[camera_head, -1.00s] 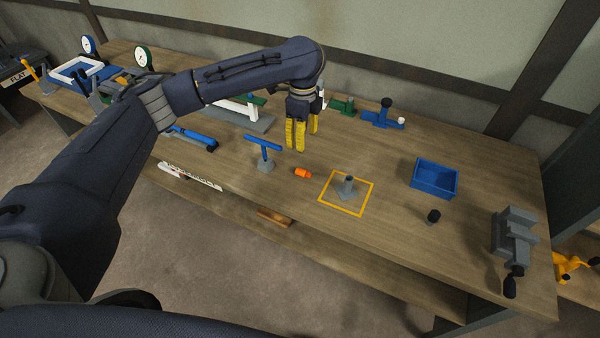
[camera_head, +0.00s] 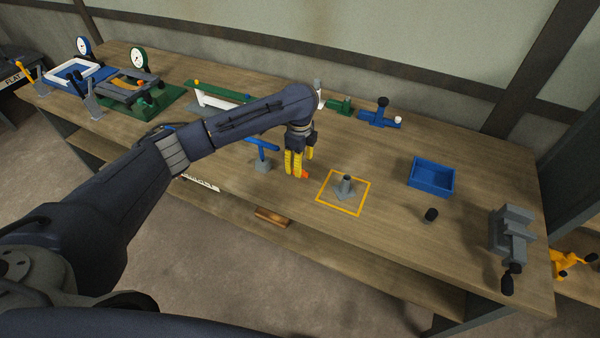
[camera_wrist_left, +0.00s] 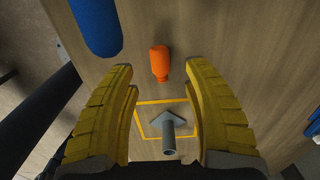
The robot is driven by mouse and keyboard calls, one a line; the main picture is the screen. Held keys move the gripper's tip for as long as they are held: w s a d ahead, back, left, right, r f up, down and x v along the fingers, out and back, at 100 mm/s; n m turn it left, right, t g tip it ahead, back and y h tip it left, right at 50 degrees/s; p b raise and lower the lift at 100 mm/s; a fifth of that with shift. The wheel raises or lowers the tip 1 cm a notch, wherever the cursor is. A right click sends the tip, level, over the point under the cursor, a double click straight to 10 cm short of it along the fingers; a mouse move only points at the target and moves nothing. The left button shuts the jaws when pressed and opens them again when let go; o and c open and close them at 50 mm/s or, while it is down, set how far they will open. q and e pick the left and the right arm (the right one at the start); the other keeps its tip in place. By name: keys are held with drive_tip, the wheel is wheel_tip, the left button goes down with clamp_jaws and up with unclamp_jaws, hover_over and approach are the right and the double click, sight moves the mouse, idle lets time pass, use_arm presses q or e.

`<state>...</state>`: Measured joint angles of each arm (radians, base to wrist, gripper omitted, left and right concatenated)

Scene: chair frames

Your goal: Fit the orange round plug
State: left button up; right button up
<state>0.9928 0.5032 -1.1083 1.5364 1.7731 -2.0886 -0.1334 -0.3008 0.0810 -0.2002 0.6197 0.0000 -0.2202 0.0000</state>
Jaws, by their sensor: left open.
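The orange round plug (camera_head: 304,174) lies on its side on the wooden bench, partly hidden behind my gripper in the head view. In the left wrist view the plug (camera_wrist_left: 159,62) shows whole, a wider body with a narrower end, beyond and between the open fingers. My left gripper (camera_head: 298,165) has yellow fingers and points down over the bench close to the plug. Its fingers (camera_wrist_left: 160,110) are apart with nothing between them. A grey stand with an upright tube (camera_head: 345,186) sits inside a yellow square outline, to the right of the plug. My right gripper is not in view.
A blue T-shaped stand (camera_head: 262,150) is just left of the gripper. A blue open bin (camera_head: 432,177), a small black-topped part (camera_head: 431,215) and a grey vise (camera_head: 510,235) stand to the right. Bare bench lies between the outline and the bin.

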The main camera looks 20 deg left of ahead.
use_arm(q)
drive_tip(key=shift+f, duration=2.2)
drive_tip(key=shift+c, duration=0.4)
drive_tip(key=c, duration=0.8)
